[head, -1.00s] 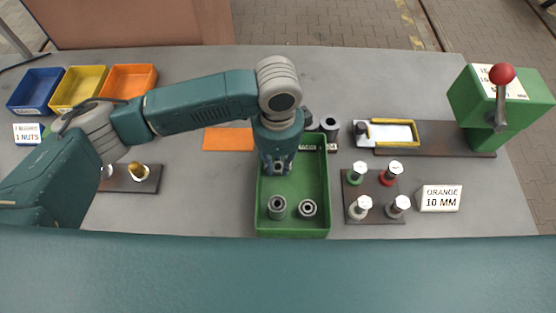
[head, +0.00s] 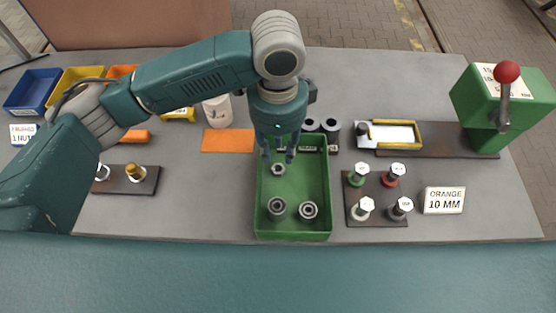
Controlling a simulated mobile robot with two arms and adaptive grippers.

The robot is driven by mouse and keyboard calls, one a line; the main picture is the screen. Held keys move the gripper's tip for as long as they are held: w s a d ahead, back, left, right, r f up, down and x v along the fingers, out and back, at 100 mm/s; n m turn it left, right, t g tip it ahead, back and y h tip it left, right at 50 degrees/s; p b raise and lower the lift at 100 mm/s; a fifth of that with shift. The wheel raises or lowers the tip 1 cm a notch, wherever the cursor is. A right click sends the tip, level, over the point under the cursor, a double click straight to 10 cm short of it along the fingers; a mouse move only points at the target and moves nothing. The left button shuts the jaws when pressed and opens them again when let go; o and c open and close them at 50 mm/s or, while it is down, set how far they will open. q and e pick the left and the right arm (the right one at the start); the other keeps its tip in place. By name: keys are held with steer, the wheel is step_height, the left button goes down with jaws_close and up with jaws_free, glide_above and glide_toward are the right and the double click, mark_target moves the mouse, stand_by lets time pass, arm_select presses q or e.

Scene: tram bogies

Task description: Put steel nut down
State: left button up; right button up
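A small steel nut (head: 278,170) lies on the floor of the green tray (head: 262,228), in its upper left part. My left gripper (head: 278,157) is above the tray, fingers pointing down and spread apart, just above the nut and apart from it. Nothing shows between its fingers. Two larger grey ring-shaped parts, one at the left (head: 277,207) and one at the right (head: 308,210), sit near the tray's front. My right gripper is not in view.
A dark plate (head: 378,213) with several capped posts stands right of the tray, beside an "ORANGE 10 MM" sign (head: 444,200). A green lever press (head: 500,110) is at the right. Blue (head: 33,92) and other bins are at back left. An orange mat (head: 228,141) lies left of the tray.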

arm_select(q)
step_height(320, 180, up, 5)
steer(key=shift+b, duration=0.3)
stand_by(0.4)
